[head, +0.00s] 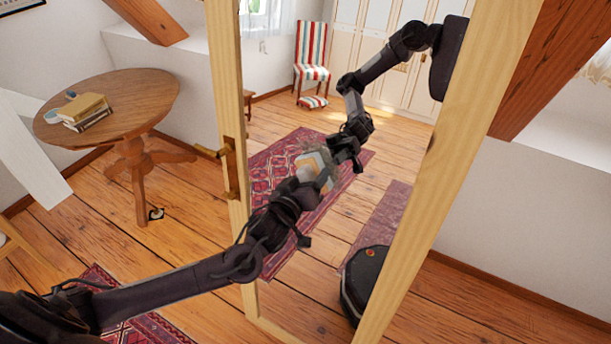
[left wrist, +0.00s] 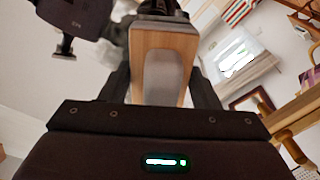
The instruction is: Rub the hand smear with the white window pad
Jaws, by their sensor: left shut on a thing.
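My left gripper (head: 297,190) reaches in from the left to the tall mirror. It is shut on the window pad (head: 314,172), a pale block with wooden-looking sides. In the left wrist view the pad (left wrist: 168,75) shows a wood-coloured face with a grey inset, between the two fingers. The hand smear (head: 318,154) is a greyish patch on the glass, partly hidden behind the pad. The pad is at or very close to the glass over the smear; I cannot tell whether it touches. My right gripper is out of view.
The mirror's wooden frame (head: 232,110) has a brass handle (head: 231,168) on its left side. The glass reflects my arm and base, a striped chair (head: 312,55) and rugs. A round table (head: 112,98) with books (head: 84,110) stands at left.

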